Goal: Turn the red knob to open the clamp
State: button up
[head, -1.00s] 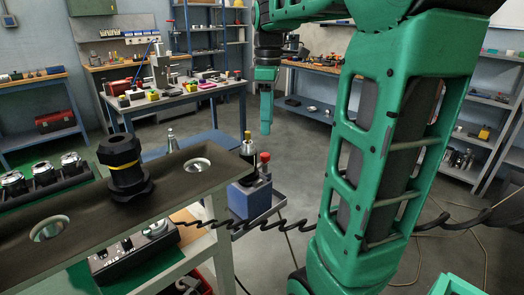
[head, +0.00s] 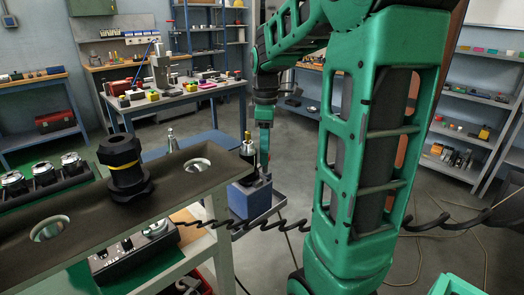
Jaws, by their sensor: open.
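The blue clamp block (head: 250,199) stands on a small grey side shelf at the right end of the cart. My gripper (head: 264,150) points straight down directly over the right part of the block, with its fingertips at the height of the red knob. The red knob itself is hidden behind the fingers. My gripper is open; whether the fingers stand around the knob or in front of it cannot be told.
The dark cart top (head: 75,213) holds a black tool holder with a yellow ring (head: 124,166) to the left. A coiled black cable (head: 245,226) runs below the block.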

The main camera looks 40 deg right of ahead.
jog(key=shift+f, duration=0.1)
jog(key=c, duration=1.1)
jog(key=shift+o, duration=0.2)
